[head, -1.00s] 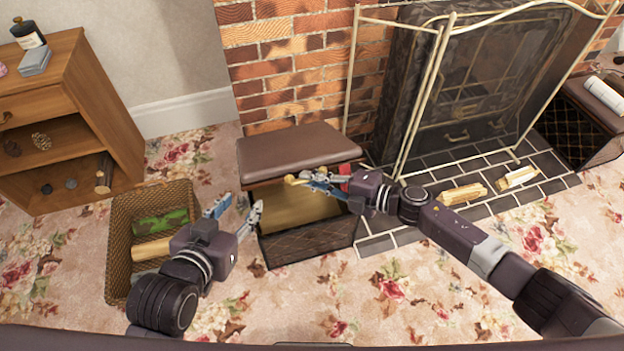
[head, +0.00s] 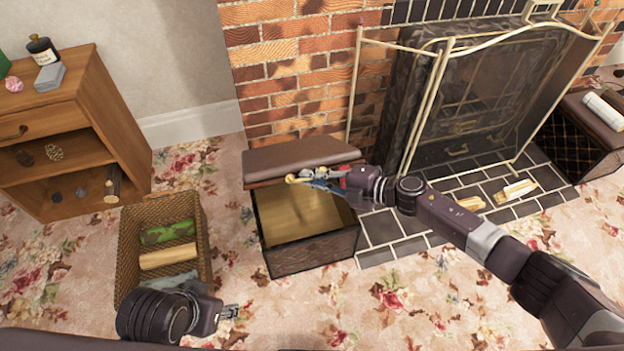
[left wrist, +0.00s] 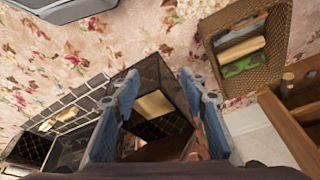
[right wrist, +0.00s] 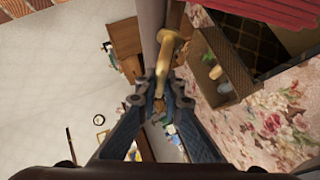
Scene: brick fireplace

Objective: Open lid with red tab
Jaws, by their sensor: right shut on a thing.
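The box (head: 310,252) stands on the carpet before the fireplace. Its brown padded lid (head: 300,156) is raised and tilted, and part of the box's inside shows. My right gripper (head: 312,181) is at the lid's front edge, shut on a brass-coloured piece (head: 292,179); this piece also shows between the fingertips in the right wrist view (right wrist: 166,52). A small red patch (head: 345,170) shows beside the right gripper; I cannot tell whether it is the tab.
A wooden shelf unit (head: 130,120) is at the far left. A fireplace screen (head: 355,90) and tiled hearth (head: 385,228) lie to the right. Carpet in front is clear.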

